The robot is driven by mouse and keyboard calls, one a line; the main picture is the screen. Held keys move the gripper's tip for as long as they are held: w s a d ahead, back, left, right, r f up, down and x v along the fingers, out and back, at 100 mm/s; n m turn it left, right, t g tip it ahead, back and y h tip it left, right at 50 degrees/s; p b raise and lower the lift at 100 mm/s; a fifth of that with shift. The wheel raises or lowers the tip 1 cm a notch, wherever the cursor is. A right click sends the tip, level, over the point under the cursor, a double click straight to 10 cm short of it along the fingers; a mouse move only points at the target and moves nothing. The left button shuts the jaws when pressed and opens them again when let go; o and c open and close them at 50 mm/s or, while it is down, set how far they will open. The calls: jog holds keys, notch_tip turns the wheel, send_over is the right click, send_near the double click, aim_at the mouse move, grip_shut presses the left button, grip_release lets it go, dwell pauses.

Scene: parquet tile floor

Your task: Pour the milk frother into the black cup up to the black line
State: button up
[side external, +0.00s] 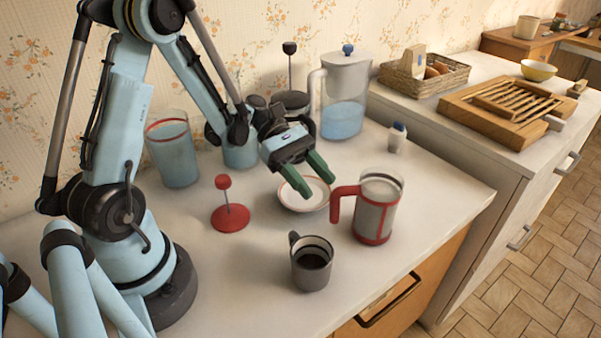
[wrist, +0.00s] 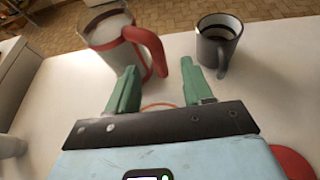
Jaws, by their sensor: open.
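The milk frother (side external: 375,208), a clear jug with red base, bands and handle, stands upright on the counter at centre right. Whitish contents show inside it. It is at upper left in the wrist view (wrist: 107,30), its red handle towards my gripper. The black cup (side external: 311,272) stands upright nearer the counter's front edge, and at upper right in the wrist view (wrist: 217,45). A dark line runs around its pale inside; its bottom looks dark. My gripper (side external: 318,185) is open and empty, green fingers pointing down towards the frother's handle, apart from it.
A white saucer (side external: 290,200) lies below my gripper. A red plunger lid (side external: 231,218) stands left of it. The counter around the cup is clear.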

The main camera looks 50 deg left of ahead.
jog(key=shift+a+r, duration=0.3)
jog(key=shift+a, duration=0.15)
jog(key=shift+w+d+r+m+y, duration=0.1)
jog(key=shift+d+r+m+y, duration=0.1)
jog(key=shift+d+m+y, duration=0.25)
jog(key=shift+w+d+r+m+y, duration=0.15)
jog(key=shift+m+y, duration=0.1)
jog(key=shift+y, duration=0.3)
jog(key=shift+s+d+r+m+y, duration=0.1)
jog(key=shift+d+r+m+y, duration=0.1)
jog(key=shift+m+y, duration=0.35)
jog(key=s+a+r+m+t+y, duration=0.1)
jog(key=s+r+m+t+y, duration=0.1)
jog(key=m+y, duration=0.3)
jog(key=s+a+r+m+t+y, duration=0.1)
jog(key=m+y, duration=0.4)
jog(key=m, duration=0.6)
jog(key=s+r+t, duration=0.1)
jog(key=t, duration=0.1)
jog(key=shift+a+r+t, duration=0.2)
jog(key=shift+t, duration=0.2)
jog(key=shift+s+y, duration=0.1)
jog(key=shift+y, duration=0.15)
